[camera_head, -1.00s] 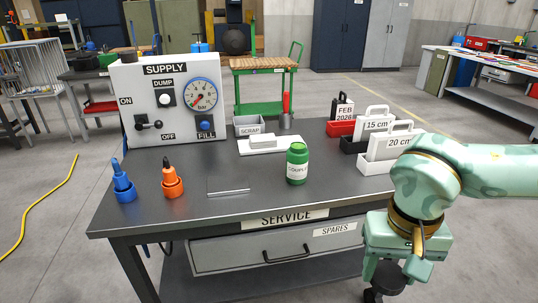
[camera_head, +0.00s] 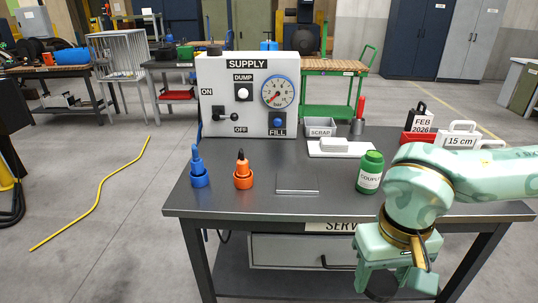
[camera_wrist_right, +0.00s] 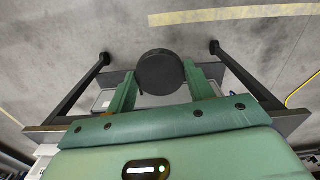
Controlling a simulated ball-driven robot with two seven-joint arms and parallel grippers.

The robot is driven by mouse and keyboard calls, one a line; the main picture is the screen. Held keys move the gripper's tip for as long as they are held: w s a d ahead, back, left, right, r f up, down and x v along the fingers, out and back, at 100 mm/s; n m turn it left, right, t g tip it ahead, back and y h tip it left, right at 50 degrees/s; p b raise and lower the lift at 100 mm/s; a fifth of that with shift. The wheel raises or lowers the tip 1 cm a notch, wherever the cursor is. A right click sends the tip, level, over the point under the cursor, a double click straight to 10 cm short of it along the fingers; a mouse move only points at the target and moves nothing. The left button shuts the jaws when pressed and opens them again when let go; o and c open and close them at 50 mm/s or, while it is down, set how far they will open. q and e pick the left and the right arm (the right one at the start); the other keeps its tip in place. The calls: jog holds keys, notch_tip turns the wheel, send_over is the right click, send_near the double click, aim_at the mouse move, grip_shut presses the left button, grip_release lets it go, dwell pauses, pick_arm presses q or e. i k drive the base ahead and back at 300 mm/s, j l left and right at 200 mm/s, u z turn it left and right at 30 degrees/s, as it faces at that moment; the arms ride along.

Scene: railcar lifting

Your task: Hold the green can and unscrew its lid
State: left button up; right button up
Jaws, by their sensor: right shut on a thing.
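The green can (camera_head: 370,172) stands upright on the grey table, with its green lid on top and a white label on its front. It is just left of my right forearm and touched by no gripper. My right gripper (camera_head: 388,288) hangs low in front of the table's front edge, below the can. In the right wrist view its two green fingers are shut on a black round object (camera_wrist_right: 160,72), seen against the floor. My left gripper is not in view.
The service table (camera_head: 300,206) carries a supply panel (camera_head: 215,90), a blue bottle (camera_head: 198,172), an orange bottle (camera_head: 243,175), a scrap bin (camera_head: 320,127) and labelled holders at right (camera_head: 458,140). The tabletop left of the can is mostly clear.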

aim_at(372, 164)
jog(key=i+l+u, duration=0.55)
jog(key=l, duration=0.2)
jog(key=i+l+u, duration=0.25)
jog(key=l, duration=0.2)
jog(key=i+l, duration=0.1)
jog(key=l, duration=0.25)
